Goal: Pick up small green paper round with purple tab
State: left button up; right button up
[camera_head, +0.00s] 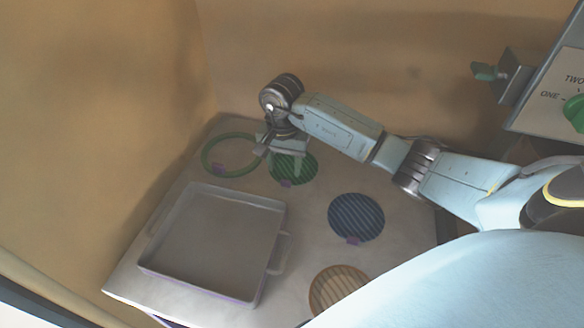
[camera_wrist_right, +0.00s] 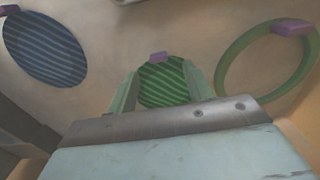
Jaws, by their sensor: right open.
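The small green striped paper round (camera_head: 296,170) lies on the table in the head view, its purple tab (camera_head: 286,183) at its near edge. It also shows in the right wrist view (camera_wrist_right: 165,84), with its purple tab (camera_wrist_right: 158,57) at the top. My right gripper (camera_head: 287,165) is over this round and partly covers it. In the right wrist view its two green fingers (camera_wrist_right: 162,92) stand apart, one on each side of the round. Whether the fingertips touch the table cannot be told. My left gripper is not in view.
A green ring with a purple tab (camera_head: 207,164) lies left of the round. A blue striped round (camera_head: 356,217) and an orange striped round (camera_head: 338,288) lie to the right and nearer. A grey tray (camera_head: 156,266) stands at the front left of the table (camera_head: 308,235).

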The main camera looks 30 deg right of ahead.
aim_at(286, 188)
jog(key=f, duration=0.5)
jog(key=shift+s+f, duration=0.15)
jog(key=shift+s, duration=0.05)
jog(key=c, duration=1.1)
jog(key=shift+o, duration=0.2)
